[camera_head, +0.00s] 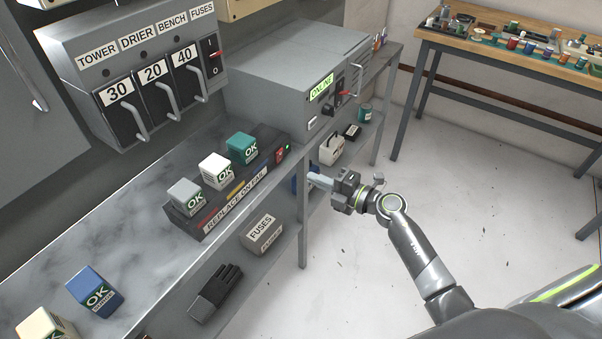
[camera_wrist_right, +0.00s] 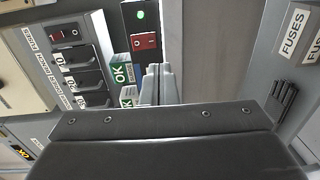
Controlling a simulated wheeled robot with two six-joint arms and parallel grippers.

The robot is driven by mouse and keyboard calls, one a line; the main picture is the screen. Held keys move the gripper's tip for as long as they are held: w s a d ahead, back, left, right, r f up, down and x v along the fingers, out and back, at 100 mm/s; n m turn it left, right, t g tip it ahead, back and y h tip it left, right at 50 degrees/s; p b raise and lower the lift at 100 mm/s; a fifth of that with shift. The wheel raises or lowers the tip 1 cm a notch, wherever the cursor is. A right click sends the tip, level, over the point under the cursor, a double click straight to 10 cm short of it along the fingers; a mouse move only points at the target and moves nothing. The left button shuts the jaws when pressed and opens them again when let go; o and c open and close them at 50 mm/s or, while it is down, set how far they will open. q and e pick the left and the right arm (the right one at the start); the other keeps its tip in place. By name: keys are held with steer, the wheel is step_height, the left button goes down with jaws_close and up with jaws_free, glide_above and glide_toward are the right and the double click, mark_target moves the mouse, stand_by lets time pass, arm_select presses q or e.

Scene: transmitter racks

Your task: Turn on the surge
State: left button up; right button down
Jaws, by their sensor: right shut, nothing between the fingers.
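The surge unit (camera_head: 238,207) is a long dark box labelled REPLACE ON FAIL on the grey bench. Its right end carries a red rocker switch (camera_head: 279,156) and a small lit green light (camera_head: 287,147). The switch (camera_wrist_right: 145,41) and light (camera_wrist_right: 141,15) also show in the right wrist view. My right gripper (camera_head: 316,180) is shut and empty, just off the bench's front edge, to the right of the switch and apart from it. Its fingers (camera_wrist_right: 158,72) point toward the switch end in the wrist view. My left gripper is not in view.
Three OK blocks, grey (camera_head: 186,196), white (camera_head: 216,170) and teal (camera_head: 242,147), sit on the unit. A fuse panel (camera_head: 140,70) with levers stands behind. A grey ONLINE box (camera_head: 290,75) stands to the right. A FUSES box (camera_head: 262,234) is on the lower shelf.

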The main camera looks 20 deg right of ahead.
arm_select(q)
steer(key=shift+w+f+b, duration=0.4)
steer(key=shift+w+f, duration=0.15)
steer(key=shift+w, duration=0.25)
arm_select(e)
steer(key=shift+s+d+f, duration=0.3)
steer(key=shift+s+d, duration=0.6)
steer(key=shift+s, duration=0.05)
steer(key=shift+s+d+f, duration=0.3)
steer(key=shift+s+d, duration=0.6)
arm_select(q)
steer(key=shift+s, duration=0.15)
